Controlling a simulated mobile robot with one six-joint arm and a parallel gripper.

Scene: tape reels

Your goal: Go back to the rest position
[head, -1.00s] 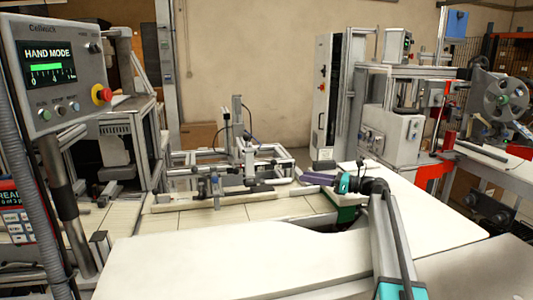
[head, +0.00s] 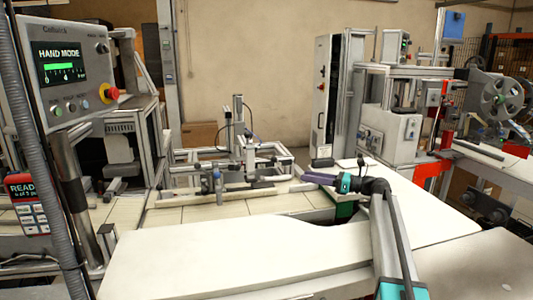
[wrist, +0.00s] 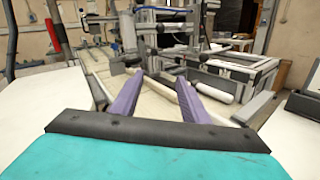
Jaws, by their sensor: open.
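My gripper (head: 318,178) shows in the head view at the end of my bent arm, right of centre, above the white worktop. Its purple fingers point left, ahead of a teal body. In the wrist view the two purple fingers of my gripper (wrist: 160,95) stand apart with nothing between them. Beyond them lies the tiled bench, with a pale bar behind the right finger. No object is held.
A white worktop (head: 240,252) spans the front. A metal frame fixture (head: 240,150) stands behind it, with a small bottle (head: 219,188) nearby. A control panel (head: 65,62) stands at left. A reel machine (head: 400,110) stands at right.

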